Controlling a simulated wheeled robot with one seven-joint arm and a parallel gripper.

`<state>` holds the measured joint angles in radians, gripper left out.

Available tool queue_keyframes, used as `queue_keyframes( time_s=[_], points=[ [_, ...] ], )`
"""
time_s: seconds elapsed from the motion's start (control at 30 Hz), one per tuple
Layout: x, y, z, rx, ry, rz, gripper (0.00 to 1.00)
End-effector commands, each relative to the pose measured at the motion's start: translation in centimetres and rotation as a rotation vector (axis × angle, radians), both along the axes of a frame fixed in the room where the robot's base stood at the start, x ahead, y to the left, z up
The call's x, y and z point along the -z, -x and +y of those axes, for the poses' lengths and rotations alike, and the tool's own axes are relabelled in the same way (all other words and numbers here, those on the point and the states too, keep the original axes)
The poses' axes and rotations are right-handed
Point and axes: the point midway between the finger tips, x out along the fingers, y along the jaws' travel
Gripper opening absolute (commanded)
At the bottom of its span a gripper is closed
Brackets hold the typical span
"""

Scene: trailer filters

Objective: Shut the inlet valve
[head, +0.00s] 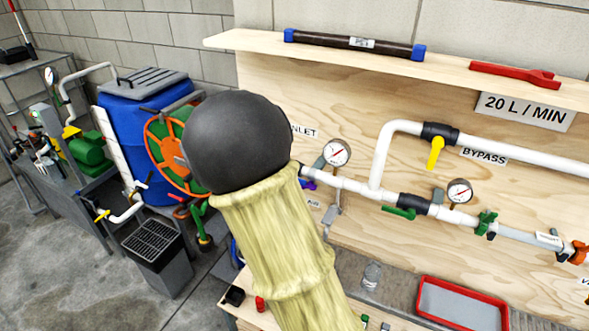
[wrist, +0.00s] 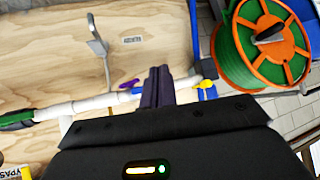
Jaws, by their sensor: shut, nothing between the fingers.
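The INLET label (head: 304,131) shows on the plywood board in the head view, its left end hidden behind my arm. The pipe below it runs behind my arm, so the inlet valve is not clearly seen there. In the wrist view my gripper (wrist: 159,72) is shut and empty, its dark fingertips in front of the white pipe (wrist: 98,102). A small purple handle (wrist: 128,85) is left of the fingers. A yellow part (wrist: 209,69) and a blue part (wrist: 206,92) are right of them. I cannot tell which belongs to the inlet valve, or whether the fingers touch anything.
The bypass valve (head: 436,150) has a yellow handle hanging down. A green-handled valve (head: 400,212) and gauges (head: 337,153) line the pipe. An orange hose reel (wrist: 262,42) stands close at right in the wrist view. A red tray (head: 463,304) lies on the bench.

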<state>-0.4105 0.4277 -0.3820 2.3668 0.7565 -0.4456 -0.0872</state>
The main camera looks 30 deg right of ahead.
Motion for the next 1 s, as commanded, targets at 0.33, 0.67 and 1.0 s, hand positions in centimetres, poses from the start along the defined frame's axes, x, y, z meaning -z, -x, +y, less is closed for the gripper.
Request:
queue_keyframes(
  time_s=[0.33, 0.67, 1.0],
  points=[
    [-7.3, -2.4, -4.9, 0.326, 0.378, -0.305, 0.0],
    [-7.4, -2.3, -5.1, 0.339, 0.39, -0.317, 0.0],
    [-6.8, -4.0, -7.4, 0.341, 0.391, -0.314, 0.0]
  ],
)
